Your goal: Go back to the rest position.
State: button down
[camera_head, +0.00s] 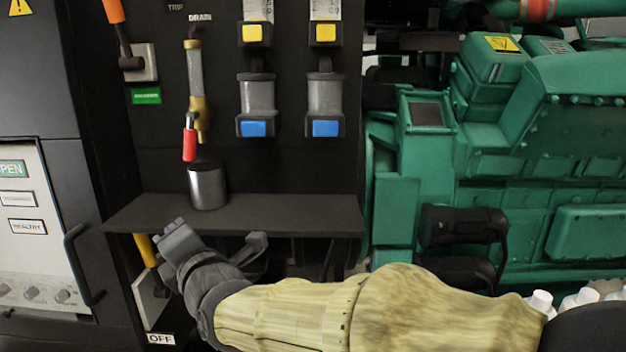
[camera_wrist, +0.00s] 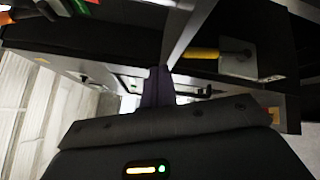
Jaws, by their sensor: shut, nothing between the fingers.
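My gripper (camera_head: 178,240) is at the end of my arm, in its yellowish sleeve, reaching in from the lower right in the head view. It is just below the left part of a dark shelf (camera_head: 300,222), close to a panel with a yellow lever (camera_head: 146,250). In the wrist view the dark fingers (camera_wrist: 158,86) are together and hold nothing. The yellow lever (camera_wrist: 200,53) also shows there, to the right of the fingers.
A metal cup (camera_head: 208,187) stands on the shelf under a drain valve with a red handle (camera_head: 190,143). Two filter bowls (camera_head: 257,97) (camera_head: 325,97) hang above the shelf. A green genset (camera_head: 480,150) fills the right. White-capped bottles (camera_head: 541,303) sit at the lower right.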

jog(key=w+d+f+m+g+h+p, duration=0.1)
jog(key=d+f+m+g+h, duration=0.25)
jog(key=d+f+m, duration=0.55)
jog(key=w+d+f+m+g+h, duration=0.2)
jog(key=d+f+m+h, duration=0.4)
jog(key=d+f, duration=0.55)
jog(key=s+d+f+m+g+h, duration=0.1)
jog(key=s+d+f+m+g, duration=0.2)
jog(key=s+d+m, duration=0.3)
jog(key=s+d+f+m+g+h, duration=0.1)
jog(key=s+d+f+m+g, duration=0.2)
jog(key=s+d+f+m, duration=0.3)
jog(key=d+m, duration=0.3)
jog(key=shift+s+d+f+m+p, duration=0.2)
jog(key=shift+f+m+p, duration=0.1)
jog(key=shift+p, duration=0.05)
